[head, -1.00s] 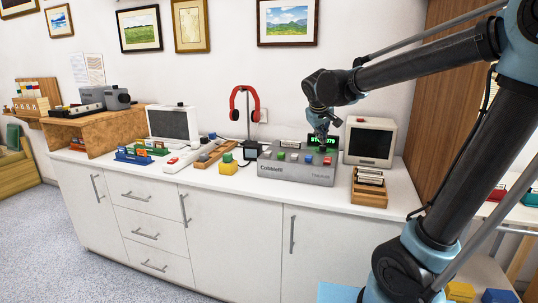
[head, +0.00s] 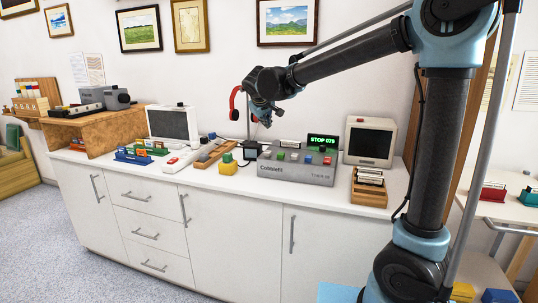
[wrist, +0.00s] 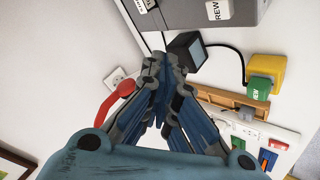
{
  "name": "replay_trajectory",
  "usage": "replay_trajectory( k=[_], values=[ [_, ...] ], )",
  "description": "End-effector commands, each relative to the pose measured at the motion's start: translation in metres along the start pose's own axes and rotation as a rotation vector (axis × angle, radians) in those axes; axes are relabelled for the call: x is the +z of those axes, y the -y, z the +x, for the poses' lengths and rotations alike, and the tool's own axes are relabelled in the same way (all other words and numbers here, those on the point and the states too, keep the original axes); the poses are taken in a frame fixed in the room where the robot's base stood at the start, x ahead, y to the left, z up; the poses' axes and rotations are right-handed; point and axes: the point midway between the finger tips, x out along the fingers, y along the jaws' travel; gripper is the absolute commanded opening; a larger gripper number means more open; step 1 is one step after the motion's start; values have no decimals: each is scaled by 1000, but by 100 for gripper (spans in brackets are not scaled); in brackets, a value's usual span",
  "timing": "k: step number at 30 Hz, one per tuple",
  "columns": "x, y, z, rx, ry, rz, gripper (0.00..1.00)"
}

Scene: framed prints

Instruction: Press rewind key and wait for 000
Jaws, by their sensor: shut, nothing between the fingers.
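A grey tape console (head: 297,172) stands on the white counter with a row of coloured keys on top. A red key (head: 327,160) is at the right end. The green display (head: 322,142) behind the keys reads STOP 079. My gripper (head: 264,120) is shut and empty, in the air above and left of the console, touching no key. Its closed fingers show in the wrist view (wrist: 155,75).
Red headphones (head: 236,100) hang on a stand behind my gripper. A small dark box (head: 251,150) and a yellow block with a green button (head: 228,166) are left of the console. A monitor (head: 370,142) and wooden card tray (head: 369,188) are at its right.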

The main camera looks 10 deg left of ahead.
Motion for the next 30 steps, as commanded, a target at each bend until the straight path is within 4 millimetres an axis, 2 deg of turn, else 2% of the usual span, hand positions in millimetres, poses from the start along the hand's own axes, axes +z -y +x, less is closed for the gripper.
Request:
replay_trajectory(
  k=[5, 21, 30],
  values=[
    [4, 4, 6, 0, 0, 0, 0],
    [36, 36, 49, 0, 0, 0, 0],
    [44, 44, 60, 0, 1, 0, 0]
  ],
)
